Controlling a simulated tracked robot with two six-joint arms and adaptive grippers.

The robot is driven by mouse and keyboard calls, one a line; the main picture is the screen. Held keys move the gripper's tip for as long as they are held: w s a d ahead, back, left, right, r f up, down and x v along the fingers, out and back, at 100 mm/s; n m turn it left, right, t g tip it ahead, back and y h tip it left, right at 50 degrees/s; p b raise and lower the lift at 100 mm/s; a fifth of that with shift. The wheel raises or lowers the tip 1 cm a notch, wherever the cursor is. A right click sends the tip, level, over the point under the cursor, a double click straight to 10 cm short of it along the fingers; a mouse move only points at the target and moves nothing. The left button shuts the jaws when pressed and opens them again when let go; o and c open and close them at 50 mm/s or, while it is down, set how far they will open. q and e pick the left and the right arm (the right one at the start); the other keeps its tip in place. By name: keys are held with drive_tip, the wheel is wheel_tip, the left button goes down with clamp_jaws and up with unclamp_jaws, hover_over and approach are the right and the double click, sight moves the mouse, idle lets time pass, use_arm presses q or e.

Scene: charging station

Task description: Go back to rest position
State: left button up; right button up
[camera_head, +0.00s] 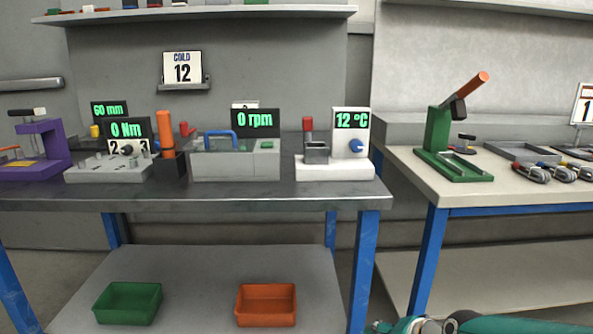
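Part of one of my arms, teal with grey metal, shows at the bottom right edge in front of the floor and the right table's lower shelf. It is cut off by the frame edge, and no gripper fingers can be made out on it. My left arm and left gripper are outside the view. No object is seen held.
A workbench (300,191) with blue legs carries several devices, including an rpm unit (235,163) and a 12 °C unit (348,160). Green (128,303) and orange (266,305) bins sit below. A second table (500,190) holds a green press (437,145).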

drive_tip(key=s+a+f+g, duration=0.1)
drive_tip(key=s+f, duration=0.2)
drive_tip(key=f, duration=0.3)
drive_tip(key=s+f+n+g, duration=0.1)
drive_tip(key=s+f+g, duration=0.15)
drive_tip(key=f, duration=0.45)
drive_tip(key=s+a+f+g, duration=0.1)
drive_tip(key=s+f, duration=0.3)
drive_tip(key=f, duration=0.2)
drive_tip(key=s+a+f+n+g, duration=0.2)
drive_tip(key=s+f, duration=0.3)
drive_tip(key=s, duration=0.3)
drive_tip(key=s+a+f+n+g, duration=0.1)
drive_tip(key=s+a+f, duration=0.1)
drive_tip(key=s+f, duration=0.55)
wheel_tip(320, 180, up, 40)
drive_tip(key=n+p, duration=0.2)
drive_tip(key=p, duration=3.6)
drive_tip(key=shift+d+t+p, duration=0.25)
drive_tip(key=shift+t+p, duration=0.15)
drive_tip(key=shift+t, duration=0.05)
